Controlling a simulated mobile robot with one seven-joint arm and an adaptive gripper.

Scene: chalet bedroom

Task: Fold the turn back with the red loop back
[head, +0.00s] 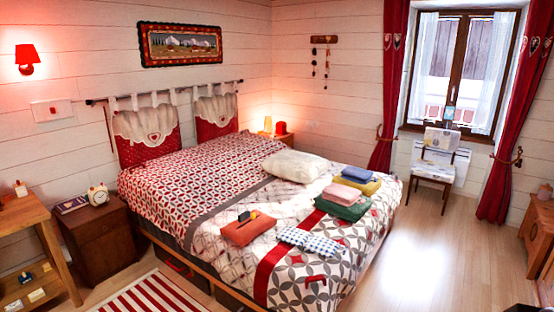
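The bed (200,185) has a red, grey and white patterned cover. A grey band crosses it near the pillow, and a red band (270,262) runs across it nearer the foot. A small red loop (316,281) lies on the grey-and-white circle-patterned part (300,268) beyond the red band, near the front edge of the foot end. This part lies flat; I cannot clearly tell where a turned-back layer begins.
On the bed lie a cream pillow (295,166), an orange-red folded cloth (248,229) with small items on it, a blue checked cloth (310,241) and a stack of folded towels (343,206). A chair (433,172) stands by the window. The floor (440,250) right of the bed is clear.

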